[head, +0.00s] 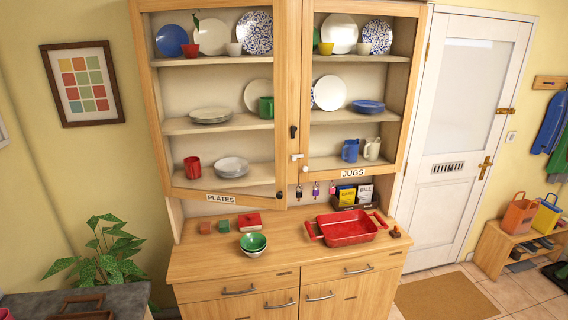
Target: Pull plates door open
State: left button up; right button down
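The plates door (280,100) is the left door of the wooden wall cabinet, with a "PLATES" label (221,198) on its bottom rail. Its bottom edge slopes down to the right and hangs lower than the jugs door, so it looks slightly ajar, hinged at left. A small dark knob (280,195) sits at its lower right corner. Plates, bowls and mugs show through it. The jugs door (350,164) at right looks shut. A pale catch (297,157) and a dark keyhole plate (293,131) are between the doors. Neither gripper is in view.
Below the doors, the wooden counter (200,262) holds a red baking dish (346,228), a green bowl (253,243) and small boxes. A plant (104,250) stands at left, near a dark worktop (130,297).

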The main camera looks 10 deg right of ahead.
aim_at(137, 8)
jog(key=z, duration=0.65)
jog(key=i, duration=1.35)
jog(key=u, duration=0.15)
